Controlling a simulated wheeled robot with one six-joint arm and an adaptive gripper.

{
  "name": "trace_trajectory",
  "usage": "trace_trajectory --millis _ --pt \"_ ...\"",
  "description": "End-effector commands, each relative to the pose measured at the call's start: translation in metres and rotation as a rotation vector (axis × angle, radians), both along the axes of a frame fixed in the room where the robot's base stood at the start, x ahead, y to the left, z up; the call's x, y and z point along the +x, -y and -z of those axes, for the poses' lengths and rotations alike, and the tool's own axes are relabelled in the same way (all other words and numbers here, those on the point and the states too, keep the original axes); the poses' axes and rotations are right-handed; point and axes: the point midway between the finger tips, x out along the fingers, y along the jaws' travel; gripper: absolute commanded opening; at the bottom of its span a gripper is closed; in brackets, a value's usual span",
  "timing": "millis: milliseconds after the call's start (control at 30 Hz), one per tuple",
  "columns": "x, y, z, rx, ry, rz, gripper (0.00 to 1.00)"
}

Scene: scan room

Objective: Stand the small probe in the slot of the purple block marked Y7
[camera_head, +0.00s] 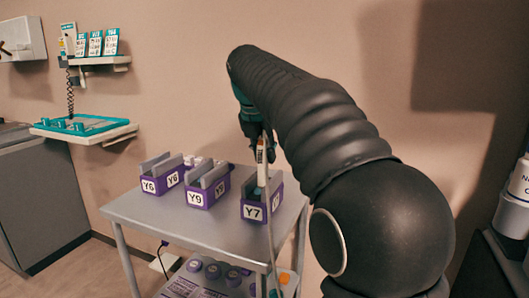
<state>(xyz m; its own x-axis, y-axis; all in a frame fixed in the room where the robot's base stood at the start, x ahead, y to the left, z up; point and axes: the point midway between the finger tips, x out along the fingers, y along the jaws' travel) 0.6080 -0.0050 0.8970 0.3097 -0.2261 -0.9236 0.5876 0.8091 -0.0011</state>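The purple block marked Y7 (250,212) stands at the right of the grey table (222,235). My gripper (260,142) is above it, pointing down, with dark fingers at the top of the small probe (262,170). The probe is pale with an orange-brown band and looks upright between the fingers. Its lower end overlaps the top of the Y7 block; I cannot tell whether it is inside the slot or in front of it. A thin pale cable hangs down in front of the block. My arm hides the area to the right.
Purple blocks Y6 (150,186) and Y9 (196,199) with grey upright plates stand to the left on the table. A lower shelf holds purple-capped items (213,271). A teal tray (82,126) is on a wall shelf at left.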

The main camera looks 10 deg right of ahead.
Motion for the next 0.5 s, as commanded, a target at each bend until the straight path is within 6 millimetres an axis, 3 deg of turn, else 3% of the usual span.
trace_trajectory --millis 433,467,500 --pt "-0.0002 0.0000 0.0036 0.000 0.000 0.000 0.00" --pt "-0.0001 0.0000 0.0037 0.000 0.000 0.000 0.26" --pt "-0.0001 0.0000 0.0035 0.000 0.000 0.000 0.36"
